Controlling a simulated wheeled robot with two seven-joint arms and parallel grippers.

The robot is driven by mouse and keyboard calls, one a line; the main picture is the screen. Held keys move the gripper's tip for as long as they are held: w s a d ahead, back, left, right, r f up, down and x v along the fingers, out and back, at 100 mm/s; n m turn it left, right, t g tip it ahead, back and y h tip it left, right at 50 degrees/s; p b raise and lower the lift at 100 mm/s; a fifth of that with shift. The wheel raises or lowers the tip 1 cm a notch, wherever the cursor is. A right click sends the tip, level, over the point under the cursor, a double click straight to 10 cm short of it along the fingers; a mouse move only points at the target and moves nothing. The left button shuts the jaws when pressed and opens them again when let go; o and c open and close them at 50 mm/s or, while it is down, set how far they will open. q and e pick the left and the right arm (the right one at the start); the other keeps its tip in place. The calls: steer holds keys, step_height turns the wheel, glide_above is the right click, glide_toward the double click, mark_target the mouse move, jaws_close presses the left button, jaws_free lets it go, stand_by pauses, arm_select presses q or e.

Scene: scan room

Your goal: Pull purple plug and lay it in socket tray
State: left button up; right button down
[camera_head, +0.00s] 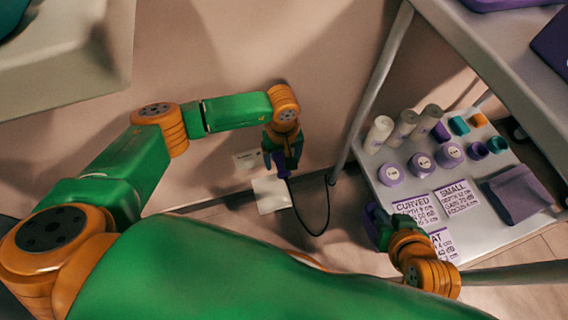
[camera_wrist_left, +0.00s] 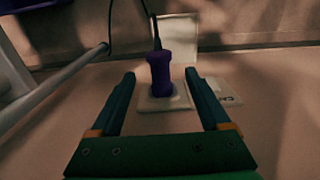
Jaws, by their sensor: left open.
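The purple plug (camera_wrist_left: 160,74) stands out from a white socket plate (camera_wrist_left: 150,103) on the wall, with a black cable at its end. My left gripper (camera_head: 282,158) is open at the wall. In the left wrist view its fingers stand on either side of the plug, with a gap on each side. In the head view the plug (camera_head: 283,171) is partly hidden by the gripper. A white tray-like panel (camera_head: 271,196) is just below the socket and also shows in the left wrist view (camera_wrist_left: 178,29). My right gripper (camera_head: 378,218) is beside the shelf; its fingers are unclear.
The black cable (camera_head: 322,226) hangs in a loop towards a grey cart leg (camera_head: 377,82). A small labelled plate (camera_head: 246,160) is on the wall.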

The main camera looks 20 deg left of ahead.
mark_target(283, 168)
arm_select(q)
step_height(283, 168, down, 4)
steer(key=shift+r+b, duration=0.1)
steer(key=shift+b, duration=0.6)
arm_select(e)
steer(key=w+a+r+t+y, duration=0.1)
steer(key=w+a+r+t, duration=0.1)
steer(key=w+r+t, duration=0.4)
step_height(283, 168, up, 3)
steer(key=shift+w+a+f+t+y, duration=0.1)
steer(key=shift+w+a+t+y, duration=0.25)
steer(key=shift+w, duration=0.4)
arm_select(q)
jaws_close()
steer(key=s+d+p, duration=0.1)
steer(key=s, duration=0.1)
steer(key=s+d+p, duration=0.1)
steer(key=s+d, duration=0.1)
steer(key=shift+p, duration=0.3)
arm_select(e)
step_height(283, 168, up, 3)
steer(key=shift+f, duration=0.15)
